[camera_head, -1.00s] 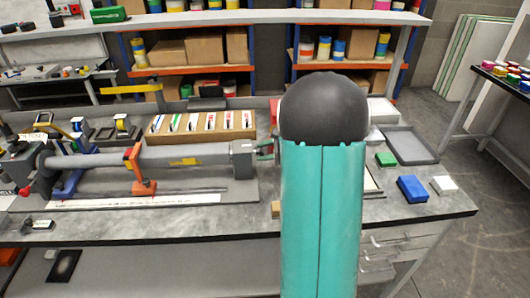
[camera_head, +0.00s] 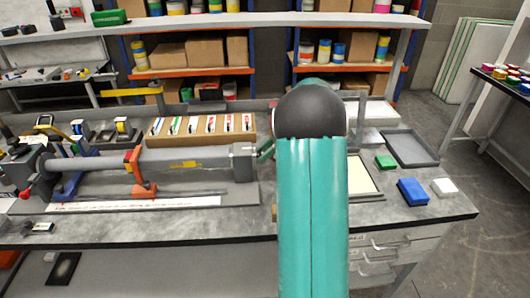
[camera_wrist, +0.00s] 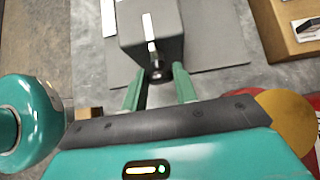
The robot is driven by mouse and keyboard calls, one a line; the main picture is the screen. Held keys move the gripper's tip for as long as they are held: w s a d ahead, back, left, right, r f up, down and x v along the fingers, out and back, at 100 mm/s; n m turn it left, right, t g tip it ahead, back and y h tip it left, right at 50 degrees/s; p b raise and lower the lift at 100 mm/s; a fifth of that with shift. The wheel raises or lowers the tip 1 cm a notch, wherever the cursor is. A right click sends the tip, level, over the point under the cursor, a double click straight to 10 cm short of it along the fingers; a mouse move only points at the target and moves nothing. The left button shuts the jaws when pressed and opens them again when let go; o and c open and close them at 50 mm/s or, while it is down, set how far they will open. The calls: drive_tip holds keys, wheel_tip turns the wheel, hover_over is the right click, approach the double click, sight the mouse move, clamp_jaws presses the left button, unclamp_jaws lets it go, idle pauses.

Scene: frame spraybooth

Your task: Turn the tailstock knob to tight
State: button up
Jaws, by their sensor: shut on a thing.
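The tailstock (camera_head: 243,160) is a grey block at the right end of a long grey tube on the bench. It also shows in the wrist view (camera_wrist: 165,52), with a pale strip along its top. The tailstock knob (camera_wrist: 157,74) is a small dark round part on the near face of the block. My gripper (camera_wrist: 158,84) has one green finger on either side of the knob and is shut on it. In the head view my gripper (camera_head: 265,149) shows only partly beside the block; my teal arm hides the rest. I cannot read the knob's setting.
An orange clamp (camera_head: 138,170) stands across the tube. Right of my arm are a grey tray (camera_head: 412,148), a green block (camera_head: 386,161), a blue block (camera_head: 412,191) and a white block (camera_head: 443,187).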

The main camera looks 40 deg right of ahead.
idle(0.4)
drive_tip(key=o, duration=0.9)
drive_tip(key=shift+o, duration=0.2)
drive_tip(key=v, duration=1.4)
drive_tip(key=shift+w, duration=0.15)
